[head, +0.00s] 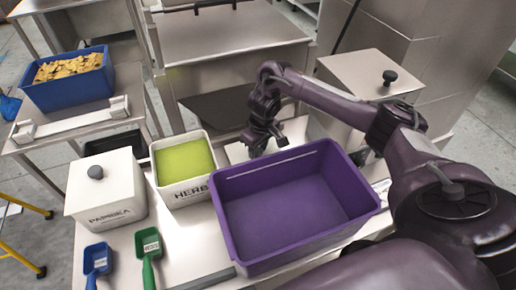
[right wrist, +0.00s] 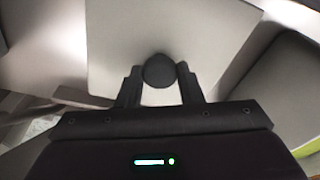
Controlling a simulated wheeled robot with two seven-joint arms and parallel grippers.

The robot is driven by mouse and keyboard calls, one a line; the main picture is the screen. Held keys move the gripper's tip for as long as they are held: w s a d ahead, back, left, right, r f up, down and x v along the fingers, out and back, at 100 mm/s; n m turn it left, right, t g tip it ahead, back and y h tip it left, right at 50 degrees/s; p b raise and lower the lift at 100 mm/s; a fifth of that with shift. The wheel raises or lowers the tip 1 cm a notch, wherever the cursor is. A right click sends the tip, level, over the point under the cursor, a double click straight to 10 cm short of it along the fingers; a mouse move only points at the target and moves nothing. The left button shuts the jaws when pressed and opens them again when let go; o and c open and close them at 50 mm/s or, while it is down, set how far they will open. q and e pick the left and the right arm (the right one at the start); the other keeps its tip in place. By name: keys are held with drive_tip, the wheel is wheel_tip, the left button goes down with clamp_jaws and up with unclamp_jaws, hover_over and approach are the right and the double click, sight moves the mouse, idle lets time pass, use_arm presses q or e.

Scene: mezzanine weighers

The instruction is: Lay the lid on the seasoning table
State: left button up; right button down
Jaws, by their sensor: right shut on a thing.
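My right gripper (head: 262,148) is shut on the black knob (right wrist: 159,71) of a pale square lid (right wrist: 115,40). In the head view the lid (head: 236,152) shows partly, behind the purple tub; the tub hides its near side. The lid looks about level; I cannot tell whether it touches the seasoning table (head: 120,244). On that table, the white HERB bin (head: 186,192) stands open, with green seasoning inside. My left gripper is not in view.
An empty purple tub (head: 295,200) fills the table's right part. The PAPRIKA bin (head: 106,197) has its lid on. Blue (head: 96,260) and green (head: 148,250) scoops lie at the front left. A blue crate of chips (head: 68,80) stands on another table. A knobbed white box (head: 362,76) stands behind my right arm.

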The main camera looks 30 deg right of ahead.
sight(261, 154)
drive_tip(key=shift+f, duration=0.2)
drive_tip(key=c, duration=1)
unclamp_jaws()
drive_tip(key=shift+r, duration=0.2)
wheel_tip(261, 154, up, 12)
drive_tip(key=s+p, duration=0.1)
drive_tip(key=p, duration=0.5)
drive_tip(key=shift+s+d, duration=0.15)
drive_tip(key=shift+s, duration=0.05)
